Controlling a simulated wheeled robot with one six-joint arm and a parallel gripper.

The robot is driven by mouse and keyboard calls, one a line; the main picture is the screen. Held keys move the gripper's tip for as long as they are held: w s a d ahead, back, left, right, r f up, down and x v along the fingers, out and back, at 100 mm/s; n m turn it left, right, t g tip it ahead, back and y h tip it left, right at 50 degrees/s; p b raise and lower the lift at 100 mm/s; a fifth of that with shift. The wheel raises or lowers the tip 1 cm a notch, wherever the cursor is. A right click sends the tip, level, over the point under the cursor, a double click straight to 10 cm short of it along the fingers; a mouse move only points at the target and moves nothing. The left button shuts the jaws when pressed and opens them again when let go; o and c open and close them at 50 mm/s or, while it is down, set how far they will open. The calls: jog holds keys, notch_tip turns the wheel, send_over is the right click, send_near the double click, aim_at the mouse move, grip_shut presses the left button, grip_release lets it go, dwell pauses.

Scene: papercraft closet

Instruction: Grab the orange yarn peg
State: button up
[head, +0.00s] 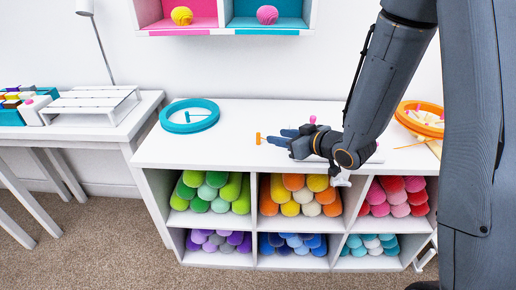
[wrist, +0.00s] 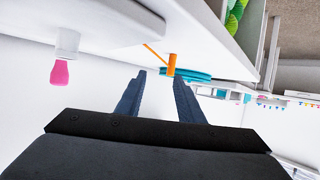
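The orange yarn peg (head: 258,139) stands on the white shelf top, just left of my gripper's tips in the head view. In the wrist view the orange peg (wrist: 171,65) shows ahead of the fingertips, nearer the right finger, with a thin orange strand running off to its left. My gripper (head: 279,137) reaches left, low over the shelf top. In the wrist view my gripper (wrist: 160,76) is open, its two fingers apart with nothing held. A small gap seems to remain between the tips and the peg.
A teal ring (head: 189,115) lies left of the peg. An orange ring (head: 422,118) lies at the right, partly behind my arm. A pink peg (wrist: 61,72) with a white base is close by at left in the wrist view. Cubbies of coloured yarn (head: 300,196) fill the shelf below.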

aim_at(258, 133)
jog(key=shift+a+f+n+y+b, duration=0.15)
jog(key=shift+a+y, duration=0.25)
jog(key=shift+a, duration=0.1)
jog(key=shift+a+f+n+y+b, duration=0.1)
jog(key=shift+a+n+y+b, duration=0.05)
jog(key=shift+a+y, duration=0.3)
jog(key=shift+w+a, duration=0.2)
jog(key=shift+a, duration=0.2)
jog(key=shift+p+x, duration=0.3)
jog(key=shift+x, duration=3.2)
jog(key=shift+d+f, duration=0.1)
grip_shut()
